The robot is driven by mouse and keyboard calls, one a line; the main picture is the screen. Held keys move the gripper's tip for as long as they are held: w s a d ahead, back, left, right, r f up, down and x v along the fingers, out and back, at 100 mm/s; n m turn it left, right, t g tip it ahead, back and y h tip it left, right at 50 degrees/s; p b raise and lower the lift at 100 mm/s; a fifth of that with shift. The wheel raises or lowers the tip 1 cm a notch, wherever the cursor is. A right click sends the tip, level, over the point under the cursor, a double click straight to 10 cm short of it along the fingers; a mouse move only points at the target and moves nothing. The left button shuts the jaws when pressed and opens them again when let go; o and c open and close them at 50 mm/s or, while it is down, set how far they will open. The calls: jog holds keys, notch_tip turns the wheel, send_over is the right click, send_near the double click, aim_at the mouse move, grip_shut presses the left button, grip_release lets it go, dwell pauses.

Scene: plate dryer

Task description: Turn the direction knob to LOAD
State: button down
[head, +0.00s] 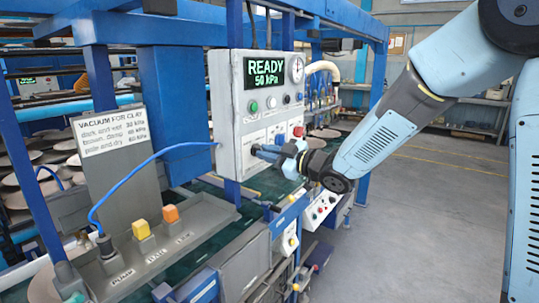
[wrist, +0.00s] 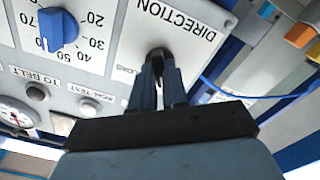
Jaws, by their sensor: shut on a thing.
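The grey control box (head: 238,140) hangs on a blue post in the head view. My gripper (head: 262,151) reaches its lower front from the right. In the wrist view, which shows the panel upside down, the DIRECTION plate (wrist: 185,25) fills the middle. My gripper (wrist: 160,62) is shut on the direction knob (wrist: 159,53), of which only a dark part shows between the fingertips. The LOAD label (wrist: 125,71) shows left of the fingers. The knob's pointer is hidden, so I cannot tell its setting.
A blue dial knob (wrist: 57,28) with a number scale sits beside the DIRECTION plate. The display (head: 264,70) reads READY 50 kPa. A red knob (head: 298,131) is close to my gripper. A blue hose (head: 150,158) runs left of the box. The floor at right is clear.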

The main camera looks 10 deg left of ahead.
jog(key=shift+s+a+n, duration=0.2)
jog(key=shift+n, duration=0.9)
jog(key=c, duration=1.1)
grip_release()
jog(key=shift+c, duration=0.2)
jog(key=shift+w, duration=0.1)
jog(key=shift+d, duration=0.15)
jog(key=v, duration=1.3)
jog(key=shift+d, duration=0.3)
jog(key=shift+f, duration=0.1)
